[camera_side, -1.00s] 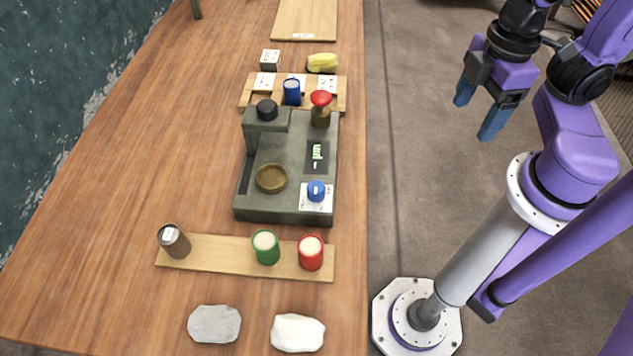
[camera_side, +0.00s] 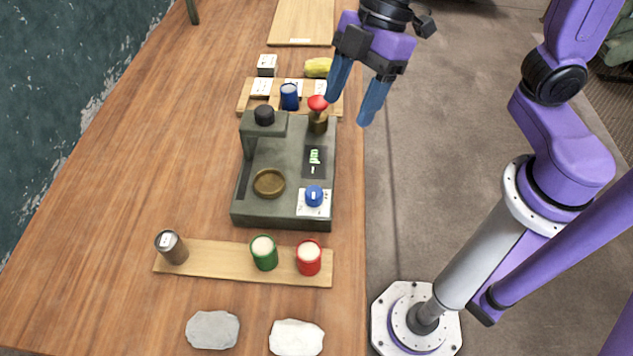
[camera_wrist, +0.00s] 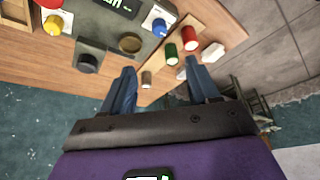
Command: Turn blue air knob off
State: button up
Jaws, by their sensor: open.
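The blue air knob (camera_side: 314,194) sits on a white plate (camera_side: 313,208) at the front right corner of the grey-green machine (camera_side: 254,213). It also shows in the wrist view (camera_wrist: 159,27). The direction its pointer faces is too small to read. My gripper (camera_side: 346,110) is open and empty, in the air near the machine's far right corner, well away from the blue knob. In the wrist view its two blue fingers (camera_wrist: 162,78) are spread apart with nothing between them.
A red-topped knob (camera_side: 317,103) stands at the machine's back right, close to my gripper in the picture. A black knob (camera_side: 264,115), brass dish (camera_side: 269,183) and small display (camera_side: 314,158) are also on it. Green (camera_side: 264,253) and red (camera_side: 308,258) cups stand on a front board.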

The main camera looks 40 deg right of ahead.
aim_at(315, 191)
jog(key=x, duration=1.7)
jog(key=shift+a+f, duration=0.1)
jog(key=shift+a, duration=0.05)
jog(key=c, duration=1)
